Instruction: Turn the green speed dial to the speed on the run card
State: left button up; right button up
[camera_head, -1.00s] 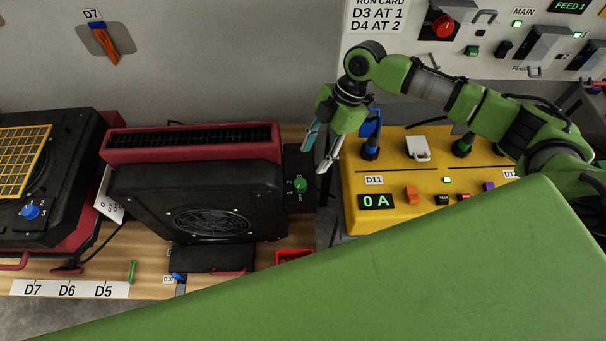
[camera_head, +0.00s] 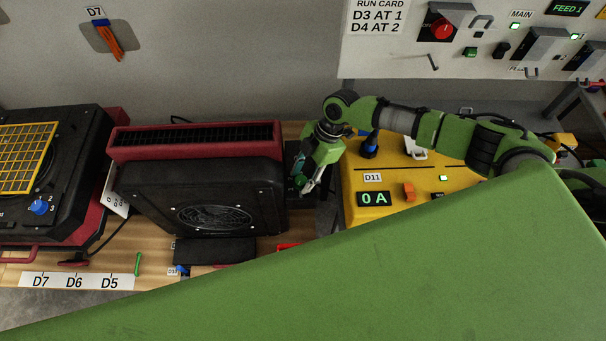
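The run card (camera_head: 376,18) on the back panel reads "D3 AT 1" and "D4 AT 2". A black blower with a fan grille (camera_head: 213,219) stands on the wooden bench, with a small dark box at its right side. The green speed dial (camera_head: 300,180) is on that box and is mostly covered by my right gripper. My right gripper (camera_head: 304,185) points down at the dial, with its fingertips at or beside it. I cannot tell whether the fingers touch or grip it, and the dial's setting is hidden. My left gripper is not in view.
A yellow supply box (camera_head: 353,213) showing "0 A" stands close to the right of the dial. A red-sided unit with a yellow grille (camera_head: 25,158) and blue knob (camera_head: 39,208) stands at left. My own green arm link covers the lower right.

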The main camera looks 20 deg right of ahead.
jog(key=c, duration=0.7)
jog(key=shift+o, duration=0.2)
